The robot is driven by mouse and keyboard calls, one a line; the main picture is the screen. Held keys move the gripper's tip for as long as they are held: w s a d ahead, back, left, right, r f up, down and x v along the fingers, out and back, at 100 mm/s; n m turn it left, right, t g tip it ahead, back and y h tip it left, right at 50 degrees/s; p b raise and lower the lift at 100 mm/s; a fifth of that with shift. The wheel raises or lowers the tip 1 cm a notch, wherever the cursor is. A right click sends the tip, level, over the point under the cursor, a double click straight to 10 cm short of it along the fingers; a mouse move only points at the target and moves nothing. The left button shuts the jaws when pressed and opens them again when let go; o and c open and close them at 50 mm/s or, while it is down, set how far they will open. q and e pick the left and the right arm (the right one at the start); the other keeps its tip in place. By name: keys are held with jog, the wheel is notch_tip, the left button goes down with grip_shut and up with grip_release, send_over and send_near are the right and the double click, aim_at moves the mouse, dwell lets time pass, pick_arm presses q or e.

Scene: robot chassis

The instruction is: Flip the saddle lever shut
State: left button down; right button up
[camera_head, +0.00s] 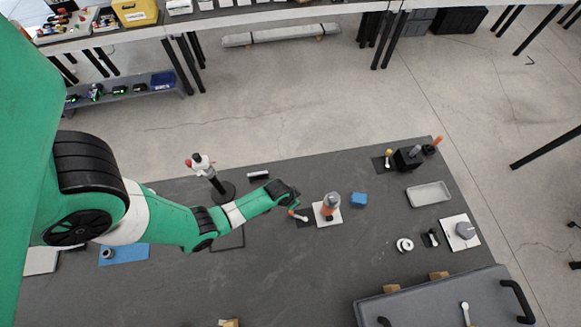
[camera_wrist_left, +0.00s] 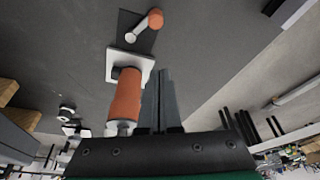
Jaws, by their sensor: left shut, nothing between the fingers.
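A small lever with an orange grip and a pale round end (camera_head: 297,214) lies across a dark plate near the table's middle; it also shows at the top of the left wrist view (camera_wrist_left: 145,27). I cannot tell for certain that it is the saddle lever. My left gripper (camera_head: 296,194) is beside it, on its far side in the head view. In the left wrist view the fingers of my left gripper (camera_wrist_left: 162,75) are together and empty, with no visible contact with the lever. My right gripper is not in view.
An orange cylinder with a grey top (camera_head: 329,206) stands on a white plate (camera_head: 320,222), close to my left gripper. A white-and-red item on a black stand (camera_head: 220,191) is to the left.

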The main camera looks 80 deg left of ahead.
aim_at(291, 213)
pick_arm(q)
jog(key=b+x, duration=0.8)
jog(key=x, duration=0.2)
jog(key=shift+f, duration=0.1)
jog(key=s, duration=0.1)
jog(key=s+d+p, duration=0.1)
jog(key=s+p, duration=0.1)
jog(key=shift+d+r, duration=0.2)
jog(key=shift+r, duration=0.05)
jog(key=shift+s, duration=0.25)
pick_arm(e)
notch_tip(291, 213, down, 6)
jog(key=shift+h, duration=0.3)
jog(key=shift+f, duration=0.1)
